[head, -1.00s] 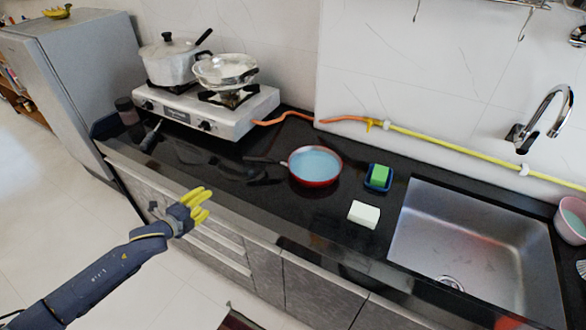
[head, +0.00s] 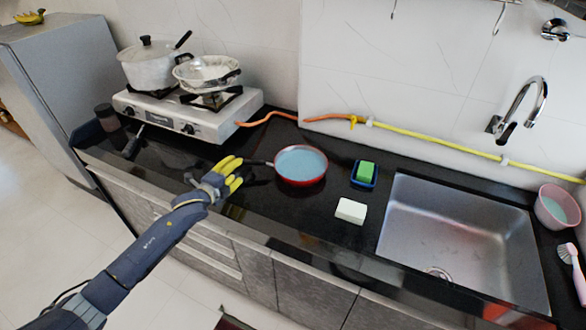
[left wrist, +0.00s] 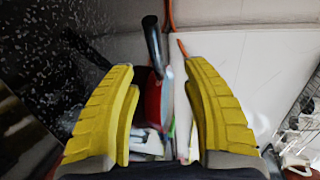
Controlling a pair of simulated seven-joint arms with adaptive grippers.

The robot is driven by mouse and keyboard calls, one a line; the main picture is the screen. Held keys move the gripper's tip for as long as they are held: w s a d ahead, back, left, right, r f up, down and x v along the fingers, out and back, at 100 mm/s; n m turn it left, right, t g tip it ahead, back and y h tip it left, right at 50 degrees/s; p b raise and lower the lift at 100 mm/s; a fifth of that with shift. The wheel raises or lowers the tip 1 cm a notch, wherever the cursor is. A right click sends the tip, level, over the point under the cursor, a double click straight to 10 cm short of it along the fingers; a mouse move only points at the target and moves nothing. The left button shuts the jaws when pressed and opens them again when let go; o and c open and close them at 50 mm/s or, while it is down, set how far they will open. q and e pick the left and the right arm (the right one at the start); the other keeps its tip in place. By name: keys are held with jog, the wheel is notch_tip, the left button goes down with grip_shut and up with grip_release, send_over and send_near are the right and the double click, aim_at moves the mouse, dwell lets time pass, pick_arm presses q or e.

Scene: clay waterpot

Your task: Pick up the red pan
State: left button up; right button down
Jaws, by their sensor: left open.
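The red pan (head: 301,165) has a light blue inside and sits on the black counter. Its dark handle (head: 258,162) points left, toward my left gripper. My left gripper (head: 234,174) has yellow fingers and is open near the end of that handle, seemingly empty. In the left wrist view the yellow fingers (left wrist: 160,115) are spread apart, with the red side of the pan (left wrist: 153,98) and its dark handle (left wrist: 153,45) between and beyond them. I cannot tell whether a finger touches the handle. My right gripper is not in view.
A white stove (head: 187,112) with a pot (head: 147,66) and a second pan (head: 206,70) stands at back left. Right of the red pan are a green sponge in a blue dish (head: 364,173), a white block (head: 351,211) and the sink (head: 455,235).

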aim_at(243, 163)
pick_arm(q)
jog(key=shift+a+f+x, duration=0.1)
jog(key=shift+f+x, duration=0.05)
jog(key=shift+x, duration=1.75)
jog(key=shift+a+f+x, duration=0.1)
jog(key=shift+f+x, duration=0.05)
jog(key=shift+x, duration=1.75)
jog(key=shift+c, duration=0.6)
grip_shut()
